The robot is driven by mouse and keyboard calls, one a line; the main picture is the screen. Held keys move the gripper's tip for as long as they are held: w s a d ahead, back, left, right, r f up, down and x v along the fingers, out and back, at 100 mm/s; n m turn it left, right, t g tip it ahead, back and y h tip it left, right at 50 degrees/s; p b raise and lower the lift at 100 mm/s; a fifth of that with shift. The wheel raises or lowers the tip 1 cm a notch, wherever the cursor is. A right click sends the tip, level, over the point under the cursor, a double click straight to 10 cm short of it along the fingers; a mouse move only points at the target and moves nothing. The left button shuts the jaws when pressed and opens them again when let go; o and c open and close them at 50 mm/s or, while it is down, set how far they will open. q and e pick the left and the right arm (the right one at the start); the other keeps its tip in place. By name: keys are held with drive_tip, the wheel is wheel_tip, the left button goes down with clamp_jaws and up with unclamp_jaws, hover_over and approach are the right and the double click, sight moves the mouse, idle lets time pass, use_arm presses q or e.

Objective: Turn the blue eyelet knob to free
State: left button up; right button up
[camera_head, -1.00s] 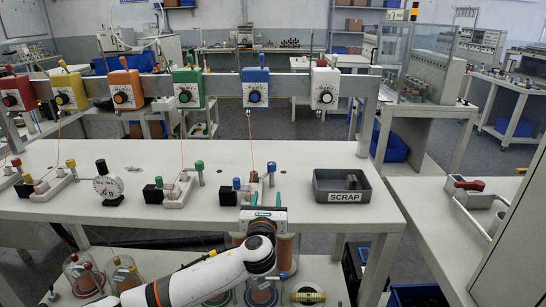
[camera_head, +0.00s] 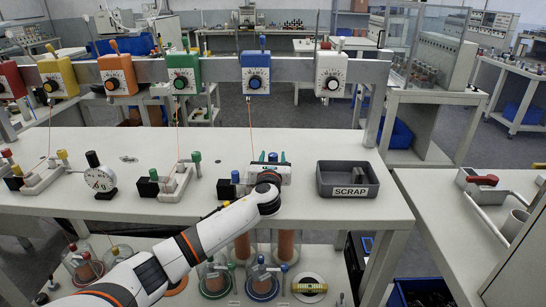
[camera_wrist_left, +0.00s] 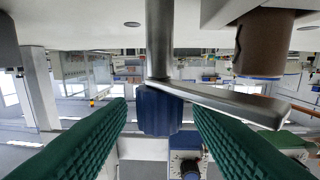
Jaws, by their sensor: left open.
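The blue eyelet knob (camera_wrist_left: 160,110) sits on a metal post with a flat arm beside it, and the wrist picture looks upside down. My left gripper's green ribbed fingers (camera_wrist_left: 160,125) stand open on either side of it, with a visible gap to each finger. In the head view, my left gripper (camera_head: 273,157) is at the blue station on the bench, with the knob's blue top (camera_head: 272,157) showing between the fingertips. The gripper hides most of that station. A thread runs up from there to the blue dial box (camera_head: 256,80). My right gripper is not in view.
A black block with a blue knob (camera_head: 235,178) stands just left of my gripper. The grey SCRAP tray (camera_head: 347,193) is to the right. The green-knobbed station (camera_head: 176,180) is further left. A brown cylinder (camera_wrist_left: 262,42) is close by in the wrist view.

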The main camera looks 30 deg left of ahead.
use_arm(q)
drive_tip(key=shift+w+a, duration=0.25)
drive_tip(key=shift+w, duration=0.3)
drive_tip(key=c, duration=1)
drive_tip(key=shift+o, duration=0.2)
drive_tip(key=shift+r, duration=0.1)
